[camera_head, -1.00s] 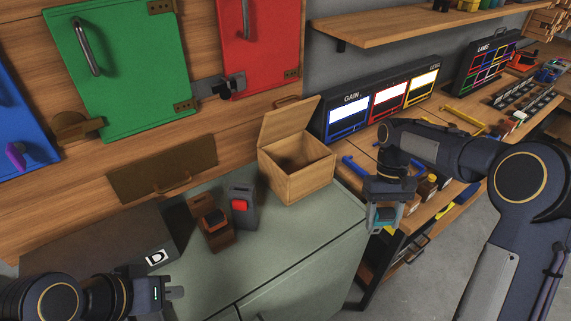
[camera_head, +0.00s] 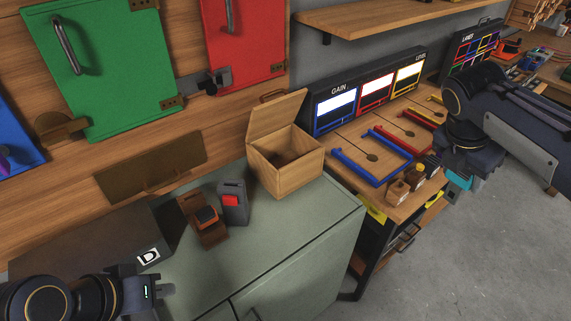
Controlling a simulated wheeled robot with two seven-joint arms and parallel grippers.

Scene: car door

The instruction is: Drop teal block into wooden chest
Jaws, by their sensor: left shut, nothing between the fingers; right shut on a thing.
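The wooden chest (camera_head: 281,176) stands with its lid raised on the green-grey cabinet top, against the back wall. Its inside is dark and partly hidden. My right gripper (camera_head: 459,182) is at the right, beyond the cabinet's edge and well apart from the chest. It is shut on the teal block (camera_head: 458,180), of which only a part shows below my arm. My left gripper (camera_head: 162,290) is at the lower left near the cabinet's front. It is shut and empty.
A grey box with a red face (camera_head: 233,203) and a brown holder (camera_head: 205,220) stand left of the chest. A workbench with blue and red handles (camera_head: 372,158) lies between the chest and my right arm. A shelf (camera_head: 390,15) hangs above. The front of the cabinet top (camera_head: 285,245) is clear.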

